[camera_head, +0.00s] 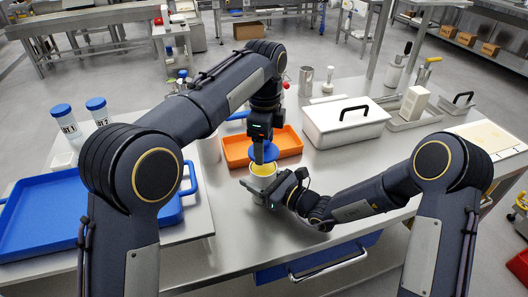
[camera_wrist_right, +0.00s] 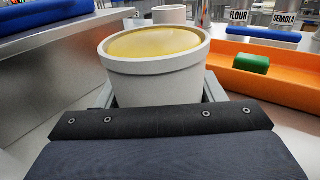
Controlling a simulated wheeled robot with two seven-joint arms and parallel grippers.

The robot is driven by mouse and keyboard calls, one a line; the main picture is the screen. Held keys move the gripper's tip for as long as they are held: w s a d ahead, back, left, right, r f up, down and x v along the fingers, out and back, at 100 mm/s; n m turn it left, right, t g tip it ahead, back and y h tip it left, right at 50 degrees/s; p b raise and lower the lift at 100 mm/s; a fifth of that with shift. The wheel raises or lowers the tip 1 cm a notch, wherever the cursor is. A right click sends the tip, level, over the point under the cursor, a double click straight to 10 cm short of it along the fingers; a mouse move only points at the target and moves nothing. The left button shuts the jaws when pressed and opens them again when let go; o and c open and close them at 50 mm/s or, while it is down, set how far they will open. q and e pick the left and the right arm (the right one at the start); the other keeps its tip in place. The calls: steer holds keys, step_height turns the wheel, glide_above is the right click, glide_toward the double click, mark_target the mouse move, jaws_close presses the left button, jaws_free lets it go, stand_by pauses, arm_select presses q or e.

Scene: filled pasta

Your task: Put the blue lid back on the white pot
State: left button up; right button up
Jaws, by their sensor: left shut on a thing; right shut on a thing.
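The white pot (camera_head: 257,184) stands on the steel table near the table's front edge, with yellow contents showing at its open top. My right gripper (camera_head: 268,188) is shut on it from the front right. In the right wrist view the pot (camera_wrist_right: 155,80) sits upright between the fingers. My left gripper (camera_head: 262,150) points down and is shut on the blue lid (camera_head: 269,153). The lid is above the pot and apart from its rim; my gripper covers part of it. The lid is not clearly seen in the right wrist view.
An orange tray (camera_head: 232,151) lies just behind the pot, with a green item (camera_wrist_right: 251,63) in it. A blue tray (camera_head: 40,222) is at the left. The table right of the pot is partly covered by my right arm.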

mark_target(264, 167)
arm_select(q)
steer(key=shift+f, duration=0.85)
steer(key=shift+f, duration=0.1)
steer(key=shift+f, duration=0.8)
steer(key=shift+f, duration=0.55)
steer(key=o, duration=1)
step_height(264, 167, up, 12)
steer(key=shift+f, duration=0.1)
